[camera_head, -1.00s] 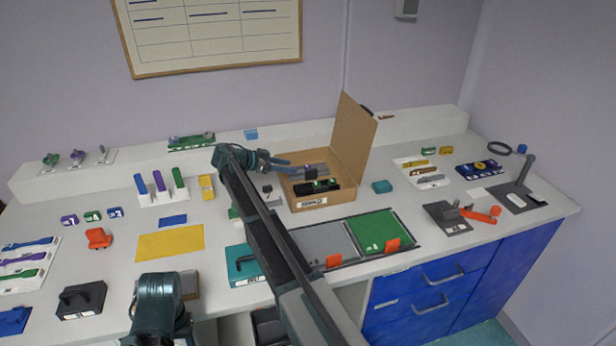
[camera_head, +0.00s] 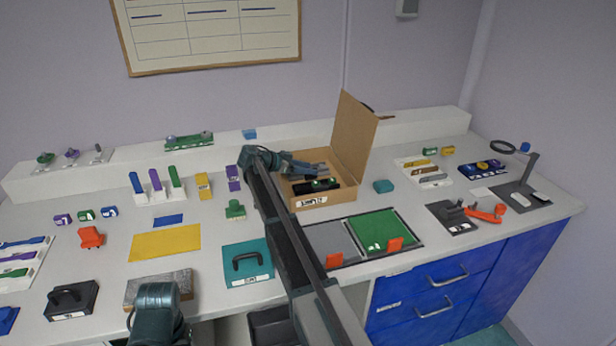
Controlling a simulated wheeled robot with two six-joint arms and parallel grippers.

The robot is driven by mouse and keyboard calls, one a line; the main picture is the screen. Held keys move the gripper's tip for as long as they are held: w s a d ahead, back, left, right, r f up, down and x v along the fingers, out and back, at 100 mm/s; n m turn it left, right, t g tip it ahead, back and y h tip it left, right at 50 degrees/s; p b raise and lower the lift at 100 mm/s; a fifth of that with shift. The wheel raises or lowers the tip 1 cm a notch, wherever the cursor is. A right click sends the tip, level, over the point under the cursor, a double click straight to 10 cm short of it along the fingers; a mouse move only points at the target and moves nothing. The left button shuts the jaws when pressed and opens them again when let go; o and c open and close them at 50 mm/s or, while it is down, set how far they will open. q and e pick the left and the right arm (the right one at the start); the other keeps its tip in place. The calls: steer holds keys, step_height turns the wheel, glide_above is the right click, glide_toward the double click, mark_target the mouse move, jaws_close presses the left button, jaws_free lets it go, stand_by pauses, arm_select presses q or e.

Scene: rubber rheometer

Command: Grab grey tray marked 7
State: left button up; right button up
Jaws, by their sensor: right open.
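I cannot read a 7 on anything. An open cardboard box (camera_head: 325,200) stands at the back middle of the bench, with its flap up on the right. Dark trays (camera_head: 318,187) with small green marks lie inside it; the gripper partly hides the box's inside. A flat grey panel (camera_head: 326,240) lies in front of the box, partly behind my right arm. My right gripper (camera_head: 322,169) is open, pointing right, over the box's inside. I cannot tell whether it touches anything there. Of my left arm only a link shows at the bottom; its gripper is out of view.
A green panel (camera_head: 381,231) with orange tabs lies right of the grey one. A teal plate with a handle (camera_head: 247,265), a yellow mat (camera_head: 165,243) and upright coloured blocks stand left.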

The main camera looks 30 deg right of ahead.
steer(key=shift+d, duration=0.15)
steer(key=shift+c, duration=0.2)
jaws_close()
stand_by(1.2)
